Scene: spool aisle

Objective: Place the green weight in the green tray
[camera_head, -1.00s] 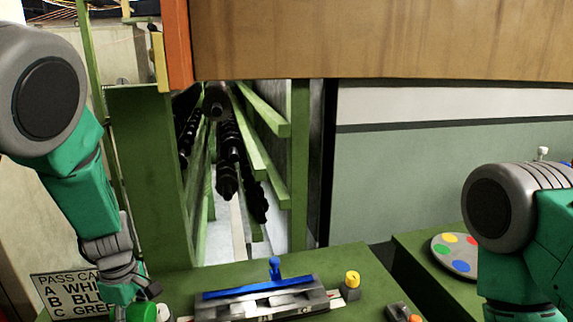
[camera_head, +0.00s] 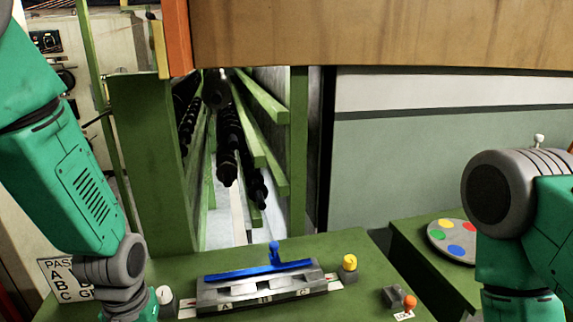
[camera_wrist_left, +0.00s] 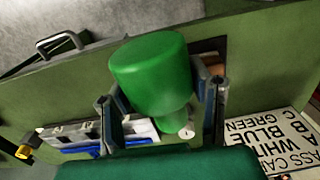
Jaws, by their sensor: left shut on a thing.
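The green weight (camera_wrist_left: 152,72), a bright green cylinder with a narrower neck, fills the middle of the left wrist view. My left gripper (camera_wrist_left: 163,108) is shut on it, one finger on each side. In the head view my left arm comes down at the left, and the gripper and the weight are out of sight below the picture. I cannot make out a separate green tray. A grey fixture (camera_head: 262,293) marked A, B and C, with a blue bar (camera_head: 258,270) across it, stands on the green bench. My right gripper is not in view.
A white knob (camera_head: 165,296), a yellow knob (camera_head: 350,262) and an orange-tipped lever (camera_head: 410,302) stand on the bench (camera_head: 345,300). A sign (camera_head: 65,278) is at the left. A disc with coloured spots (camera_head: 455,240) lies on the right bench. A green rack (camera_head: 150,170) rises behind.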

